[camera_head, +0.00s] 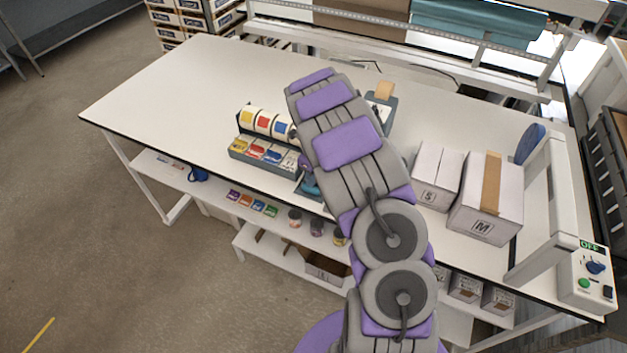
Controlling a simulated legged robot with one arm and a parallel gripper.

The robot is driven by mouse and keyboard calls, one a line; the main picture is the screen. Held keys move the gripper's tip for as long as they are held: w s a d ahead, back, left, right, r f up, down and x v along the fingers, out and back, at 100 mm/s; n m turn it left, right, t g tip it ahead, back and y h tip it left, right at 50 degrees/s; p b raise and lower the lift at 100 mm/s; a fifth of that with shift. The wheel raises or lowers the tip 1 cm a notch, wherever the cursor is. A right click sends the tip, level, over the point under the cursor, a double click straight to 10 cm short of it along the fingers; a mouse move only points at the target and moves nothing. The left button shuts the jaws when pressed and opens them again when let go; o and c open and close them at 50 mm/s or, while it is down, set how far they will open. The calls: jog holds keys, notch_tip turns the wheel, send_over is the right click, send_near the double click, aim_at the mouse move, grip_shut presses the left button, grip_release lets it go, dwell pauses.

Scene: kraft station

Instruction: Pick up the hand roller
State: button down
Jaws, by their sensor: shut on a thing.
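My arm reaches over the white table, and its links hide most of my gripper (306,174). A small part of the gripper shows at the table's front edge, just right of the label-roll rack. The gripper is shut on a small blue-teal thing, which I take to be the hand roller (309,189). Only a bit of it shows, low beside the arm. I cannot tell whether it touches the tabletop.
The label-roll rack (252,153) stands close on the left. A tape dispenser (384,97) is behind my arm. White boxes marked S (436,177) and M (487,205) and a white frame with a control box (583,278) stand right. The table's left side (175,90) is clear.

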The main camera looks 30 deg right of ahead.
jog(key=shift+r, duration=0.9)
notch_tip(320, 180, up, 2)
jog(key=shift+r, duration=0.1)
jog(key=s+a, duration=0.3)
jog(key=s, duration=0.4)
jog(key=s+a+r, duration=0.1)
jog(key=s+a, duration=0.2)
jog(key=s, duration=0.4)
jog(key=shift+s+a+p, duration=0.2)
jog(key=shift+s+p, duration=0.15)
jog(key=shift+s, duration=0.05)
